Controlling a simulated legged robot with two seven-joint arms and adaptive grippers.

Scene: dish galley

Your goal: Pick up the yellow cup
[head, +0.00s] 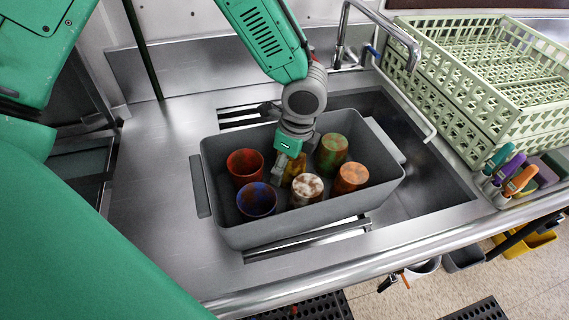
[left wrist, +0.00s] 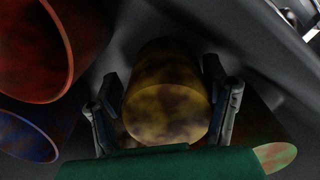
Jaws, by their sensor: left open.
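The yellow cup (head: 294,170) stands in the grey tub (head: 300,234), mottled with brown, and is partly hidden behind my left gripper in the head view. My left gripper (head: 284,172) reaches down into the tub from above. In the left wrist view the yellow cup (left wrist: 166,100) lies between the two open fingers of my left gripper (left wrist: 165,105), one finger on each side. Gaps seem to show between the fingers and the cup. My right gripper is not in view.
Around it in the tub are a red cup (head: 245,166), a blue cup (head: 257,200), a white-brown cup (head: 306,190), an orange cup (head: 351,178) and a green cup (head: 332,152). A faucet (head: 385,32) and a green dish rack (head: 490,75) stand to the right.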

